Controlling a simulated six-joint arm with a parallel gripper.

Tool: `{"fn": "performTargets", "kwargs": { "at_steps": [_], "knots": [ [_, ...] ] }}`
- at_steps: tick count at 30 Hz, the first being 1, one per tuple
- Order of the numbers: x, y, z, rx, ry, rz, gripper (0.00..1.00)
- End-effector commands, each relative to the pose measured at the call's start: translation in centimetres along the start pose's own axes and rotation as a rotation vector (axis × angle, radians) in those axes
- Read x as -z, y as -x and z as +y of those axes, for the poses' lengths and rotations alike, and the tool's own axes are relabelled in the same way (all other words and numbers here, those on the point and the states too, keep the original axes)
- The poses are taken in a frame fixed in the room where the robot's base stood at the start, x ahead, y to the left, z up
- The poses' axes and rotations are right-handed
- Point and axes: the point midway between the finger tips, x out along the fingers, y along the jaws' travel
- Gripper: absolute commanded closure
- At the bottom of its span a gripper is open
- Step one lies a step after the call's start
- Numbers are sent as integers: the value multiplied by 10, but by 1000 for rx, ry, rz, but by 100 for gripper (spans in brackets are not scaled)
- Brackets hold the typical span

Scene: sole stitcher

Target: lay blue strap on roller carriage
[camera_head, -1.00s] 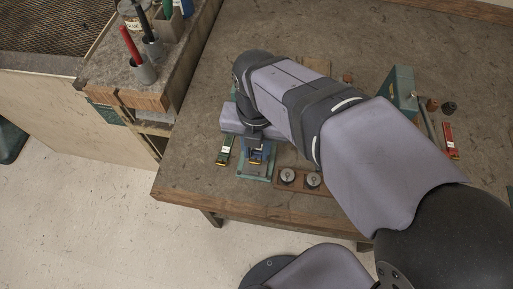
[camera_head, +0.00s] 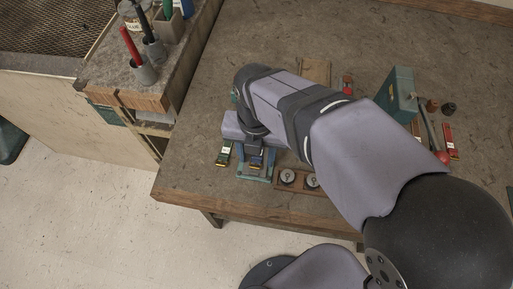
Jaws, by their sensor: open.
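My gripper (camera_head: 254,152) points down near the front left of the bench, and my arm hides most of it from above. A dark blue strap (camera_head: 256,161) with a yellowish end shows just under the gripper. A small teal stand (camera_head: 256,178), which looks like the roller carriage, sits beneath it. The strap appears over this stand, but I cannot tell whether it rests on it. My gripper is open; any contact of its fingers with the strap is too small to make out.
A green strap (camera_head: 223,154) lies left of the stand. A brown board (camera_head: 288,181) with two round metal pieces lies to its right. A red strap (camera_head: 451,141) and a teal box (camera_head: 398,95) are at the right. The bench's front edge (camera_head: 210,207) is close.

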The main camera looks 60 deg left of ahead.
Motion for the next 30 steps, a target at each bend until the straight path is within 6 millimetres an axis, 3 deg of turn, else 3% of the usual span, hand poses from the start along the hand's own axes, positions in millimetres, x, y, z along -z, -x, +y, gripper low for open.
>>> {"fn": "performTargets", "kwargs": {
  "at_steps": [8,21,30],
  "knots": [
    [-1,14,0,-2,0,-2,57],
    [-1,88,1,-3,0,-4,57],
    [-1,120,0,-1,0,-1,57]
  ]
}}
